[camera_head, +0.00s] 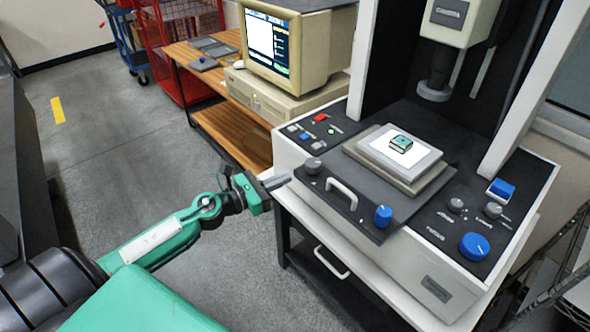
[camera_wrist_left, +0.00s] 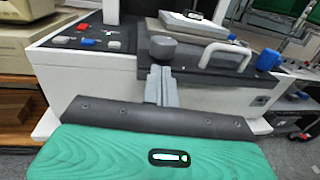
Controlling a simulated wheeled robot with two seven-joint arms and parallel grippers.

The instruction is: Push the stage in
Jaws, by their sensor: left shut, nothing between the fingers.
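The stage (camera_head: 425,187) is a dark plate that sticks out over the front of the white measuring machine (camera_head: 440,275). It carries a light raised plate and a small green part (camera_head: 401,143). A white handle (camera_head: 341,193), a grey knob (camera_head: 313,166) and a blue knob (camera_head: 383,215) sit on its front part. My left gripper (camera_head: 279,182) is shut and empty, just left of the stage's front left corner. In the left wrist view its fingers (camera_wrist_left: 161,86) point at the front below the grey knob (camera_wrist_left: 162,48); I cannot tell whether they touch. My right gripper is out of view.
The machine's panel has red, white and blue buttons (camera_head: 321,117) at left and a large blue knob (camera_head: 474,246) at right. A beige computer (camera_head: 290,95) stands on a wooden bench to the left. A drawer handle (camera_head: 331,262) lies below. The floor at left is clear.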

